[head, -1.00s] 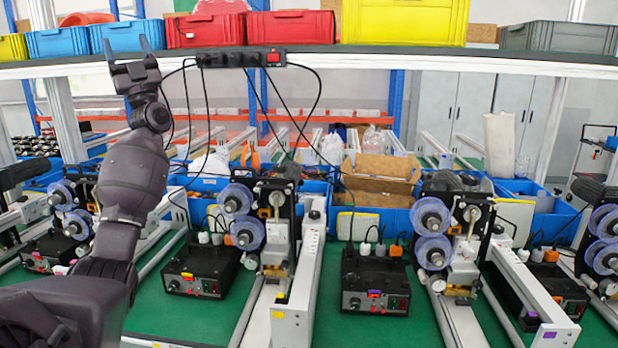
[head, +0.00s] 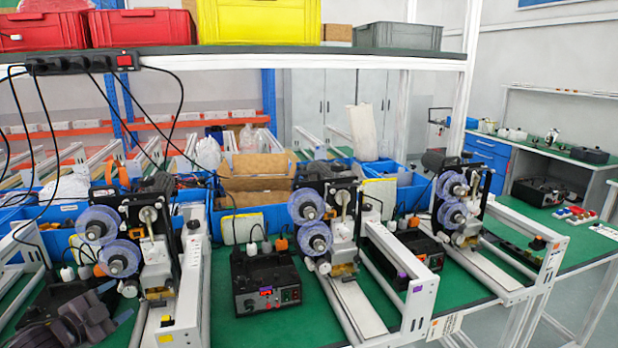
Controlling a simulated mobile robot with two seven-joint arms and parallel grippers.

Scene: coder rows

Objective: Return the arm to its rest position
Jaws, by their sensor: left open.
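My left gripper (head: 112,304) is low in the bottom left corner of the head view, dark grey, with its two fingers apart and nothing between them. It shows in front of the green bench top, beside the leftmost black control box (head: 62,296), which it partly hides. Most of the left arm lies outside the picture. My right gripper is not in view.
Coder machines with blue reels (head: 98,226) stand in a row on the green bench (head: 210,322). A black control box (head: 265,283) sits between two of them. A shelf (head: 300,57) with bins and a power strip (head: 80,64) runs above. Open floor lies at right.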

